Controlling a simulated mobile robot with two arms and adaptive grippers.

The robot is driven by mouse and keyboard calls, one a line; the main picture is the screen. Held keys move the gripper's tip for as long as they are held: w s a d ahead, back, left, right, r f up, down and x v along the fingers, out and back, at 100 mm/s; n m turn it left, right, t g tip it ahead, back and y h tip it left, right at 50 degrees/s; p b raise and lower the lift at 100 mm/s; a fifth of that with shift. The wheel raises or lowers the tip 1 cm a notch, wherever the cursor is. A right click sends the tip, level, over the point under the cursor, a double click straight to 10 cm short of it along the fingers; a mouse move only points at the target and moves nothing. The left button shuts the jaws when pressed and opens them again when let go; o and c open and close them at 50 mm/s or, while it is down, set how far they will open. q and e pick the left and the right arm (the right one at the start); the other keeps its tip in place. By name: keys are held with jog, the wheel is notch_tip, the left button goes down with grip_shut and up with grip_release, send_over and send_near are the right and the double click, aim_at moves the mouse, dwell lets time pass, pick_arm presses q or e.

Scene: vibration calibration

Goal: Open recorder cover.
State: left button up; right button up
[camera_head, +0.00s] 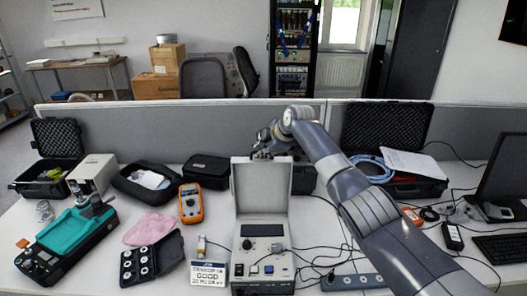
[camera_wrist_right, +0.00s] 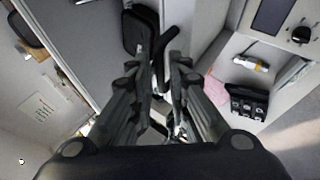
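The recorder (camera_head: 262,258) is a light grey box with a dark display, knobs and a small blue part on its panel. It stands at the front middle of the table. Its cover (camera_head: 262,190) stands up nearly upright at the back of the panel, inner face toward me. My right gripper (camera_head: 262,152) is at the top edge of the cover; I cannot tell whether it touches. The recorder's panel (camera_wrist_right: 272,18) shows at the upper right there. My left gripper is not in view.
An orange multimeter (camera_head: 191,203), a black tray with round parts (camera_head: 151,259) and a small display box (camera_head: 208,275) stand left of the recorder. A teal device (camera_head: 72,240) is farther left. A power strip (camera_head: 352,282) and cables lie right. A grey partition (camera_head: 180,130) stands behind.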

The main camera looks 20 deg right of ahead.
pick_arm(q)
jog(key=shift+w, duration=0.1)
pick_arm(e)
jog(key=shift+s+d+r, duration=0.2)
jog(key=shift+s+r, duration=0.15)
jog(key=shift+r, duration=0.1)
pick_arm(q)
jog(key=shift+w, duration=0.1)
pick_arm(e)
jog(key=v, duration=1)
jog(key=shift+s+r, duration=0.25)
jog(key=shift+s, duration=0.1)
